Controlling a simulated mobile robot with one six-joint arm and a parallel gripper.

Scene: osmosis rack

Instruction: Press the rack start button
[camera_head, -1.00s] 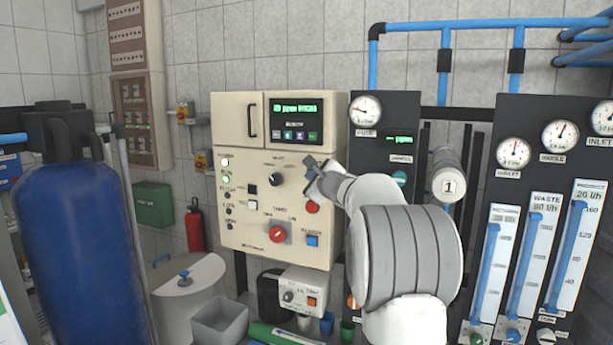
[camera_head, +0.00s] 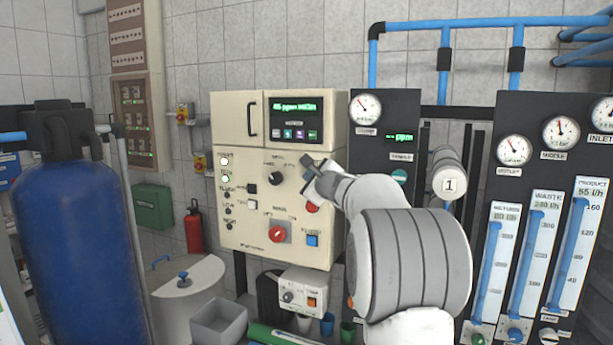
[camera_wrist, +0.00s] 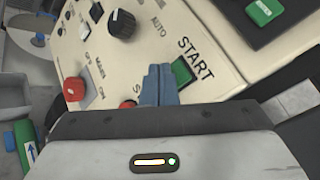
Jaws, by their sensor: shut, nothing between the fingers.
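The cream control panel (camera_head: 268,215) carries the controls. In the wrist view the green start button (camera_wrist: 182,71) sits beside the printed word START. My gripper (camera_head: 308,163) is at the upper right of the panel, and its shut fingers (camera_wrist: 160,74) show in the wrist view just left of the green button, partly overlapping it. I cannot tell whether the fingertips touch the panel. In the head view my gripper and wrist hide the start button. A red button (camera_head: 312,207) shows just below my gripper, and it also shows in the wrist view (camera_wrist: 128,104).
A black knob (camera_wrist: 121,24) and a red rotary switch (camera_wrist: 74,89) are near my fingers. The lit display (camera_head: 295,107) is above. A gauge panel (camera_head: 370,150) stands right of the control panel. A blue tank (camera_head: 75,230) stands at the far left.

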